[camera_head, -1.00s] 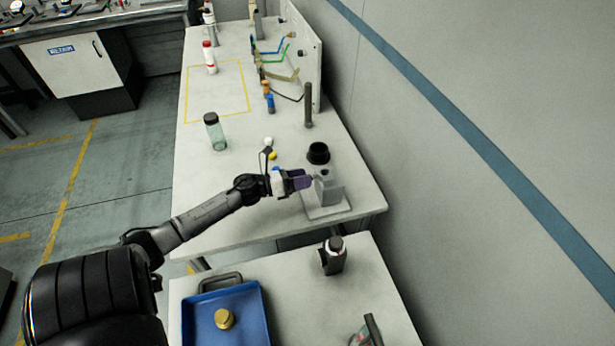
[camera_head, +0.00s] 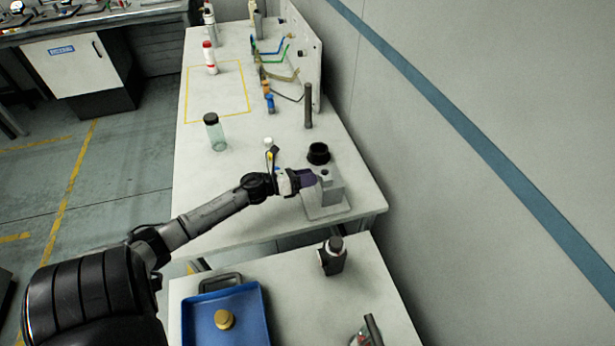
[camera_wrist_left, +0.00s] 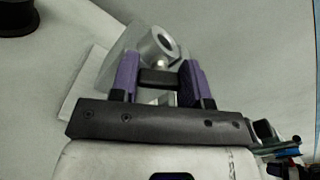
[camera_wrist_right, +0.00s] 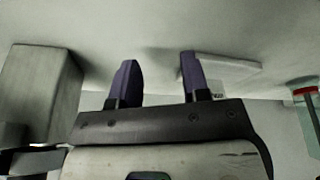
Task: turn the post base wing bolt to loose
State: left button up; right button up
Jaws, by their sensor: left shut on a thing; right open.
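The grey post base (camera_head: 331,188) stands on its flat plate near the bench's front right corner. My left gripper (camera_head: 311,178) reaches it from the left, with its fingers at the base's left side. In the left wrist view the base (camera_wrist_left: 118,58) with its round metal socket lies just beyond the fingers. The left fingers (camera_wrist_left: 158,80) are shut on a dark wing bolt (camera_wrist_left: 157,78), seen as a bar between them. Its threaded end is hidden. My right gripper shows only in its own wrist view (camera_wrist_right: 158,75), open and empty.
A black ring-shaped part (camera_head: 318,153) stands just behind the base, with a dark upright post (camera_head: 308,105) further back. A clear jar (camera_head: 215,132) stands to the left. A nearer table holds a blue tray (camera_head: 262,310) and a dark bottle (camera_head: 332,257). The wall is at right.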

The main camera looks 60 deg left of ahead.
pick_arm(q)
jog(key=shift+c, duration=1)
pick_arm(e)
jog(key=shift+a, duration=0.1)
jog(key=shift+r, duration=0.15)
pick_arm(q)
jog(key=n+p, duration=0.2)
jog(key=shift+r+n, duration=0.15)
jog(key=shift+n, duration=0.15)
pick_arm(e)
jog(key=shift+r, duration=0.85)
pick_arm(q)
jog(key=n+p, duration=0.1)
jog(key=n, duration=0.1)
jog(key=shift+n+p, duration=0.35)
jog(key=shift+n, duration=0.05)
pick_arm(e)
jog(key=shift+r, duration=0.85)
pick_arm(q)
jog(key=n+p, duration=0.2)
jog(key=n, duration=0.1)
jog(key=shift+f+n+p, duration=0.25)
jog(key=shift+n+p, duration=0.35)
jog(key=shift+n, duration=1)
pick_arm(e)
jog(key=shift+r, duration=1.6)
pick_arm(q)
jog(key=o, duration=0.9)
